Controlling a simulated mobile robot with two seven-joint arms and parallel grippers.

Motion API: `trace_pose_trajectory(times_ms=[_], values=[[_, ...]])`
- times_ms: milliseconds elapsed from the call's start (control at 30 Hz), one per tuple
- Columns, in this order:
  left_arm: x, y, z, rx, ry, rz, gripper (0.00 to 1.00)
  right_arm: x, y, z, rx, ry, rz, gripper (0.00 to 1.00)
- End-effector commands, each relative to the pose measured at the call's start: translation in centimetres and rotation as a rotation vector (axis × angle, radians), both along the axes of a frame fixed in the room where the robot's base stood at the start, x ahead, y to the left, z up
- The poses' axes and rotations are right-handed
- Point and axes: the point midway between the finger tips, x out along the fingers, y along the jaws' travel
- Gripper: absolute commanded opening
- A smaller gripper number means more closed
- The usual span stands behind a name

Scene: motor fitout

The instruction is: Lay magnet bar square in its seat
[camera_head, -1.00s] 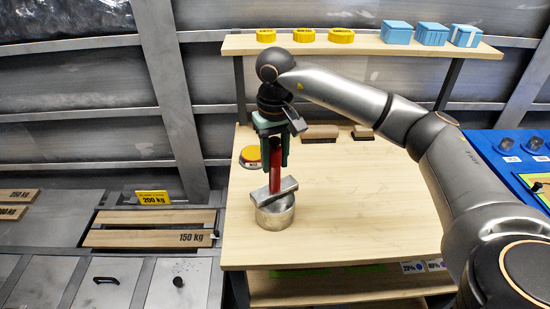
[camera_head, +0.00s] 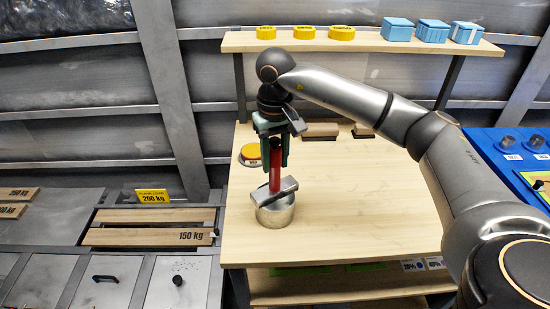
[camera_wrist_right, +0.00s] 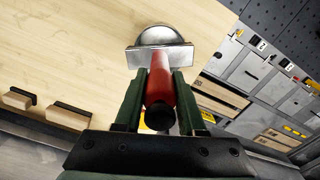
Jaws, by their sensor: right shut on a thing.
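The magnet bar (camera_head: 286,189) is a grey metal bar with an upright red handle (camera_head: 275,170). My right gripper (camera_head: 275,160) points down and is shut on the red handle. The bar lies across the top of a round silver metal piece (camera_head: 276,215) on the table, set slantwise in the head view. In the right wrist view the bar (camera_wrist_right: 160,56) crosses in front of the round piece (camera_wrist_right: 160,35), with the red handle (camera_wrist_right: 160,80) between the green fingers. I cannot tell whether the bar touches the round piece. A seat is not clearly visible. My left gripper is not in view.
A yellow-topped round item (camera_head: 251,154) stands behind the gripper on the wooden table (camera_head: 370,210). Two brush-like blocks (camera_head: 320,131) lie at the back. A shelf (camera_head: 370,43) above holds yellow rings and blue boxes. The table's front and middle are clear.

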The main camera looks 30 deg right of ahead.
Motion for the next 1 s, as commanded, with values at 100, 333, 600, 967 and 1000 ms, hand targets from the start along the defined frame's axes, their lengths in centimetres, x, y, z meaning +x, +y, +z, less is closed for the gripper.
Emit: trace_pose_trajectory(times_ms=[100, 333, 600, 967, 1000], values=[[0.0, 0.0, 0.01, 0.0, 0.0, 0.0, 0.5, 0.04, -0.01, 0.11, 0.001, -0.002, 0.0, 0.0], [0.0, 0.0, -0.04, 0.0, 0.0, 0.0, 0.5, 0.04, 0.0, 0.05, 0.001, -0.002, 0.0, 0.0], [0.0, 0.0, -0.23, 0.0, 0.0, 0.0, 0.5, 0.04, 0.0, -0.23, 0.001, -0.002, 0.0, 0.0], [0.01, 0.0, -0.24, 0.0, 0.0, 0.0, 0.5, 0.03, -0.01, -0.26, 0.001, -0.002, 0.0, 0.48], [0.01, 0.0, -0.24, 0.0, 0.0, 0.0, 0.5, 0.03, -0.01, -0.27, 0.001, -0.002, 0.0, 0.53]])
